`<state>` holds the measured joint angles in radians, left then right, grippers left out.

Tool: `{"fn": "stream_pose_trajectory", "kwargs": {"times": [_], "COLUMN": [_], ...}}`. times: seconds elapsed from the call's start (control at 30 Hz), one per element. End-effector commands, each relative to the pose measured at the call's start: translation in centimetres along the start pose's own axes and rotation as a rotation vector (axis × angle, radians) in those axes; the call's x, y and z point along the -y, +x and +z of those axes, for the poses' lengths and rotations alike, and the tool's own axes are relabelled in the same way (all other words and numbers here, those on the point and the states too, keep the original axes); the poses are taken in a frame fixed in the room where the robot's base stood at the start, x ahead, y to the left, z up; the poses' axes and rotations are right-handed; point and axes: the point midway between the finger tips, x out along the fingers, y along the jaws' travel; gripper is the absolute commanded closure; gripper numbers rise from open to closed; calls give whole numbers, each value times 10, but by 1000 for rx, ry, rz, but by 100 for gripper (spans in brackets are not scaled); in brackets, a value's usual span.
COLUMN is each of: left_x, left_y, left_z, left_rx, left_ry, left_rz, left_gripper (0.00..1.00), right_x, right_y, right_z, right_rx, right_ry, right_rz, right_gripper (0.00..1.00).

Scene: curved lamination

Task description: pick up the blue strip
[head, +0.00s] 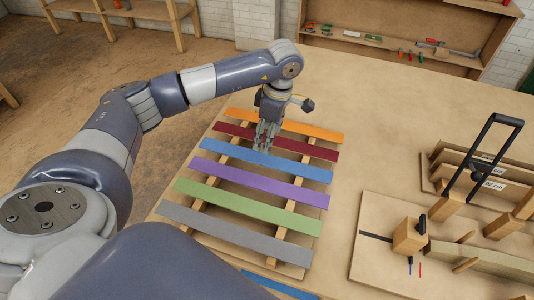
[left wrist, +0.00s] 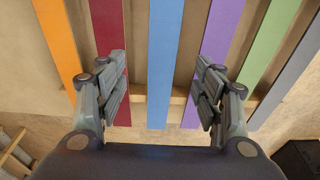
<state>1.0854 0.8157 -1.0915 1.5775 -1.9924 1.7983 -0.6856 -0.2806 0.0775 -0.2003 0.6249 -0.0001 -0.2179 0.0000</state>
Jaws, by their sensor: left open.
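The blue strip (head: 295,169) lies across a wooden rack (head: 226,160), between the dark red strip and the purple strip. My left gripper (head: 265,146) points down above the left-middle part of this strip. In the left wrist view the blue strip (left wrist: 164,45) runs between the two spread fingers of my left gripper (left wrist: 162,75). The gripper is open and empty, and no finger is seen touching the strip. My right gripper is not in view.
Neighbouring strips are orange (head: 320,132), dark red (head: 310,149), purple (head: 290,190), green (head: 270,212) and grey (head: 225,228). Another blue piece (head: 280,286) shows at the bottom edge. A board with a wooden block (head: 409,236) and clamp stands at right. The table behind the rack is clear.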

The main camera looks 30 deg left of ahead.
Motion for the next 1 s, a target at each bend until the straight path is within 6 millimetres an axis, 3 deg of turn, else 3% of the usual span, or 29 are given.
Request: {"fn": "stream_pose_trajectory", "kwargs": {"times": [0.1, 0.3, 0.43, 0.63, 0.93, 1.0], "left_x": [0, 0, 2, 1, 0, 0], "left_y": [17, 32, 46, 75, 82, 82], "left_z": [0, 0, 2, 4, 4, 4], "left_rx": [0, 0, -1, 1, 2, 2], "left_ry": [0, 1, 1, 0, 1, 1], "left_rz": [-2, 0, -4, -1, 2, 2], "left_gripper": [38, 38, 38, 38, 38, 52], "right_x": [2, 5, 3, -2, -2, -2], "right_y": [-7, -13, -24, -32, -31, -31], "right_z": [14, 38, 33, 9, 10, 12], "right_rx": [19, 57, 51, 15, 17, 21], "right_ry": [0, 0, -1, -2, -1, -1], "right_rz": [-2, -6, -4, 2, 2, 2], "right_gripper": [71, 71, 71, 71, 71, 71]}}
